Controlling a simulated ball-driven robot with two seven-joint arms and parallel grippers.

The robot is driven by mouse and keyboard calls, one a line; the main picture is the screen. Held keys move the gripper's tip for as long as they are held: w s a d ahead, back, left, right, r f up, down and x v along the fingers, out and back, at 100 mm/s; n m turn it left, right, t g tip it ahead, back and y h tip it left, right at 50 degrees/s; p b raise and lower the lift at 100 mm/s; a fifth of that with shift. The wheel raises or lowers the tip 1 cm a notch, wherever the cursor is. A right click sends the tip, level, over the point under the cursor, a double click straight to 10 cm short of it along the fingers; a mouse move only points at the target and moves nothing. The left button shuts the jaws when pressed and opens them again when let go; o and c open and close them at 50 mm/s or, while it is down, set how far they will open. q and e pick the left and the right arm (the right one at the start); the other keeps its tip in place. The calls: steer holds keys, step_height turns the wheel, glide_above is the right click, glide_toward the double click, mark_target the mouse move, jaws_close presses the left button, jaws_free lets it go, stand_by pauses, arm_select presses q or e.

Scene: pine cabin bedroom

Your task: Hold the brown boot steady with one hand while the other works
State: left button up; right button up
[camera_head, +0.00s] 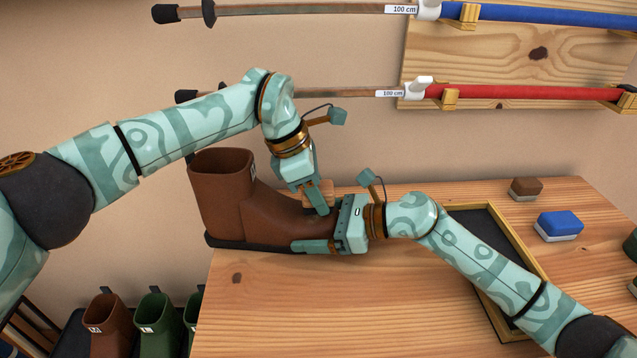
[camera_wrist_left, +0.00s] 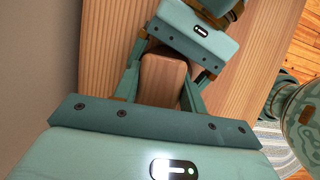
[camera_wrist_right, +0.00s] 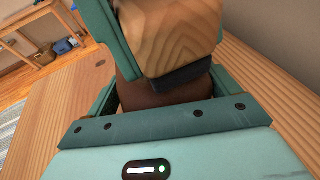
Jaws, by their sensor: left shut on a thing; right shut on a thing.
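The brown boot (camera_head: 222,205) stands upright on its dark sole at the table's left end, toe to the right. My right gripper (camera_head: 325,240) is shut on its toe end; the right wrist view shows the brown boot (camera_wrist_right: 150,97) between the fingers. My left gripper (camera_head: 316,200) is above the toe, shut on a wooden block (camera_head: 320,188). The left wrist view shows this block (camera_wrist_left: 163,78) between the fingers. In the right wrist view the block (camera_wrist_right: 170,38) has a dark underside and is at the boot's top; I cannot tell whether they touch.
A framed dark tray (camera_head: 540,257) lies at right, partly behind my right arm. A brown block (camera_head: 525,188) and a blue block (camera_head: 558,225) lie beyond it. More boots (camera_head: 150,318) stand below the table's left end. The table's front middle (camera_head: 330,310) is clear.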

arm_select(q)
steer(key=shift+s+a+f, duration=0.1)
steer(key=shift+s+a, duration=0.05)
steer(key=shift+s, duration=0.95)
steer(key=shift+s+a+f, duration=0.1)
steer(key=shift+s, duration=1)
step_height(320, 180, up, 6)
steer(key=shift+r, duration=0.1)
step_height(320, 180, up, 3)
steer(key=shift+f, duration=0.1)
steer(key=shift+f, duration=0.1)
steer(key=shift+f, duration=3.5)
